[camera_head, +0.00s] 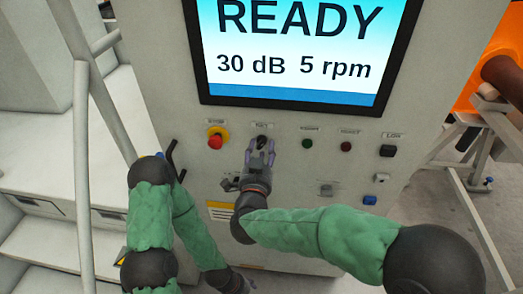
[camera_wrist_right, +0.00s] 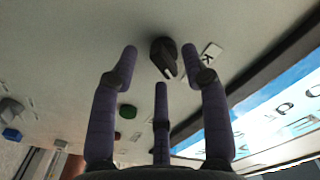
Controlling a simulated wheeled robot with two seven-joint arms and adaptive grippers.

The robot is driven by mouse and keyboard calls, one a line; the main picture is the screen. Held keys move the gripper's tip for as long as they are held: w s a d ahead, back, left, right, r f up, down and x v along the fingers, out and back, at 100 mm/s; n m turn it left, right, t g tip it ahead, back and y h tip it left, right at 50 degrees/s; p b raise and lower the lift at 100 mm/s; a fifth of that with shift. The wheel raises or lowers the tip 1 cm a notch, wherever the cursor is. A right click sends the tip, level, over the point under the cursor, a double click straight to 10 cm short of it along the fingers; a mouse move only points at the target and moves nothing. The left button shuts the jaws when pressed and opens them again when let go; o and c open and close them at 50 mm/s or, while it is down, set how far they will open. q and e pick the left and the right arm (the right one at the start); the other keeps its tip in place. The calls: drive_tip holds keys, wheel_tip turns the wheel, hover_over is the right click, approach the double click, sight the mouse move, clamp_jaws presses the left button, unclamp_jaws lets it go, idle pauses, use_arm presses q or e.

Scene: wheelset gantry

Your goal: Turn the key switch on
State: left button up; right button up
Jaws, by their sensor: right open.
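The key switch (camera_head: 262,139) is a small black knob on the light control panel under the screen, below a small label. In the right wrist view the key switch (camera_wrist_right: 163,54) shows as a dark round body with a raised bar, beside its label. My right gripper (camera_head: 262,150) is at the switch, its purple fingers spread. In the wrist view the open fingers (camera_wrist_right: 160,66) stand around the switch, one tip on either side and a third below; I cannot tell whether any touches it. My left gripper (camera_head: 237,283) is low at the bottom edge, its fingers unclear.
A red stop button with yellow collar (camera_head: 216,138) is left of the switch. Green (camera_head: 307,143) and dark red (camera_head: 346,146) buttons and a black switch (camera_head: 388,150) are to the right. The screen (camera_head: 295,48) reads READY, 30 dB, 5 rpm. A pale railing (camera_head: 82,150) stands left.

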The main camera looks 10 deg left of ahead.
drive_tip(key=s, duration=1.1)
drive_tip(key=shift+s+d, duration=0.2)
drive_tip(key=shift+s, duration=0.15)
